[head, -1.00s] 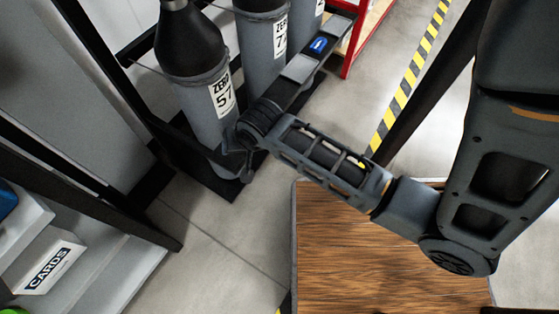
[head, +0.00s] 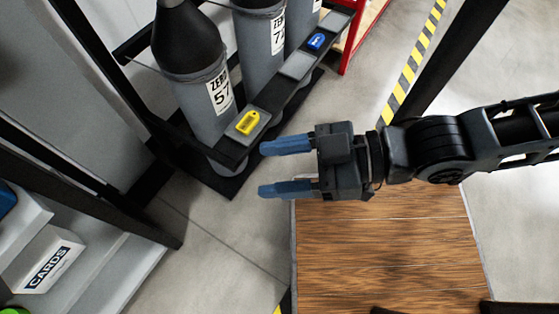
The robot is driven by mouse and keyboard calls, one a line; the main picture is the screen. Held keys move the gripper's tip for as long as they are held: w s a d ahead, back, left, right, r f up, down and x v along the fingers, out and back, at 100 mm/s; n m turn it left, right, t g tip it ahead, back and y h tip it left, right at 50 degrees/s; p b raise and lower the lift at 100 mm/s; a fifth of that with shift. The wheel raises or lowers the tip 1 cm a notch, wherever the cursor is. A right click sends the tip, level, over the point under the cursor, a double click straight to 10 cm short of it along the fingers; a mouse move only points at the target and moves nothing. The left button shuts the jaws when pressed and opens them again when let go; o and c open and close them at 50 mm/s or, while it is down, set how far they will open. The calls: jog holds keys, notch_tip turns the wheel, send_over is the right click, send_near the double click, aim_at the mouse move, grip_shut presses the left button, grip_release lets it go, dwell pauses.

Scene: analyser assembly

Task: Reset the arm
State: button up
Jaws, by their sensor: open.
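My gripper (head: 287,168) is in the middle of the head view, pointing left, with its two blue fingers apart and nothing between them. It is over the left edge of a wooden surface (head: 380,245). A yellow tag (head: 247,122) lies on the near pad of the dark rail in front of the gas cylinders, a little up and left of the fingers and apart from them. A blue tag (head: 316,41) lies farther along the same rail (head: 277,92). My arm reaches in from the right edge.
Grey cylinders, one labelled "ZERO 57" (head: 195,85), stand behind the rail. A shelf at lower left holds a "CARDS" box (head: 48,262). A red-framed rack (head: 352,42) stands at the back. A dark post (head: 450,60) rises at upper right. Grey floor (head: 215,235) is clear.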

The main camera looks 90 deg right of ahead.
notch_tip(320, 180, up, 8)
jog(key=p, duration=0.8)
dwell(0.5)
